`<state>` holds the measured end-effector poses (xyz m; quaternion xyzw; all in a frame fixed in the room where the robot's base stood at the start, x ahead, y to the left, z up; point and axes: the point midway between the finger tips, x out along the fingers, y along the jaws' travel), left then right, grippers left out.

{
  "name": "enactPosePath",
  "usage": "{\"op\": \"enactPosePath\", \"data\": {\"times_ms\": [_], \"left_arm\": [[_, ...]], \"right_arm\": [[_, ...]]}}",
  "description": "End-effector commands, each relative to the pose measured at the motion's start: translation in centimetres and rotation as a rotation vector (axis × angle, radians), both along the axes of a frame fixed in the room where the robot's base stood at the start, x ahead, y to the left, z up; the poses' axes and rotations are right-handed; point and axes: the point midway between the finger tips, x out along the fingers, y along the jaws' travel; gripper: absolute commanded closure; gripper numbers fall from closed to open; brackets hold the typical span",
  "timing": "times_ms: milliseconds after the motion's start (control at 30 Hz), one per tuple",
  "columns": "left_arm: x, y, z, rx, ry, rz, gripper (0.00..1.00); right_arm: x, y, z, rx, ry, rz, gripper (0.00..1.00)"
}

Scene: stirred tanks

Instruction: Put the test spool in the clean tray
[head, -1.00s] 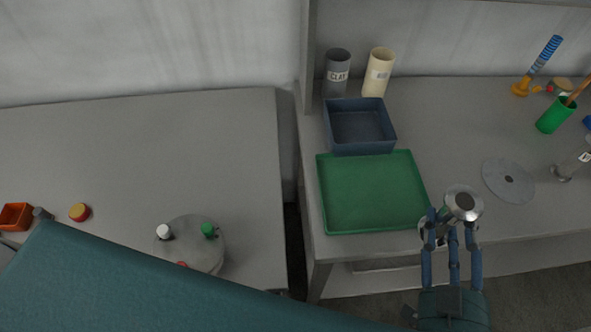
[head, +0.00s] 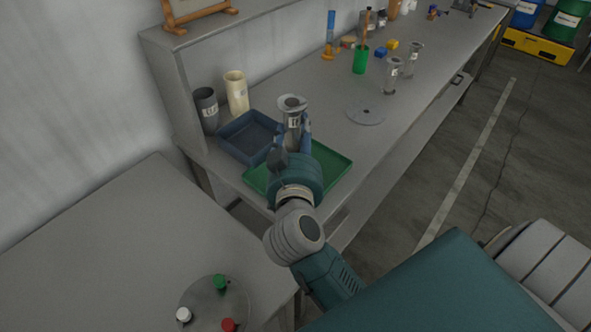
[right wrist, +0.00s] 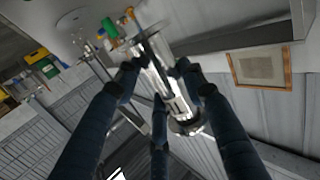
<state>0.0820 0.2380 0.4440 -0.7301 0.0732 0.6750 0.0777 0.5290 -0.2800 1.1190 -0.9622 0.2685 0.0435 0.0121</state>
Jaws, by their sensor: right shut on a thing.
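The test spool (head: 292,118) is a grey metallic cylinder with wide round end flanges and a white label. My right gripper (head: 300,135) is shut on it and holds it upright above the green tray (head: 335,160). In the right wrist view the fingers (right wrist: 160,85) close around the spool (right wrist: 168,80). The green tray is shallow and partly hidden by my right arm. A deeper dark blue tray (head: 228,149) stands beside it to the left. I cannot tell by any marking which tray is the clean one. My left gripper is out of view.
A dark grey cup (head: 207,108) and a cream cup (head: 237,92) stand behind the blue tray. A grey disc (head: 365,116), a green cup (head: 360,62) and two clear labelled vessels (head: 392,75) (head: 411,62) stand farther along the bench. A round plate with coloured caps (head: 212,300) is front left.

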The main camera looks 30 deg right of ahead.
Motion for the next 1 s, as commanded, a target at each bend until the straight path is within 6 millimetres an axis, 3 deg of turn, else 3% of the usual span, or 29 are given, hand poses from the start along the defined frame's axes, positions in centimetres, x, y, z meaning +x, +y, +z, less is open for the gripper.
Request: {"op": "enactPosePath", "data": {"times_ms": [100, 267, 367, 800, 1000], "left_arm": [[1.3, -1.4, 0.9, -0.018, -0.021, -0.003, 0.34], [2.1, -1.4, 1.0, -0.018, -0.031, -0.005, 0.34], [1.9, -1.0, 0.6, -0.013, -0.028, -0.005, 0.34], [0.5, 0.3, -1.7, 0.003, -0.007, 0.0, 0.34], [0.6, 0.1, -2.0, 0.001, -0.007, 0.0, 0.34]], "right_arm": [[2.5, 0.3, 1.9, 0.005, 0.001, -0.037, 1.0], [3.9, 0.7, 2.1, 0.003, 0.009, -0.049, 1.0], [4.0, 0.7, 0.4, -0.001, 0.013, -0.051, 1.0], [4.0, 0.7, -10.9, -0.003, 0.01, -0.047, 1.0], [4.0, 0.7, -13.0, 0.0, 0.006, -0.047, 1.0]]}}
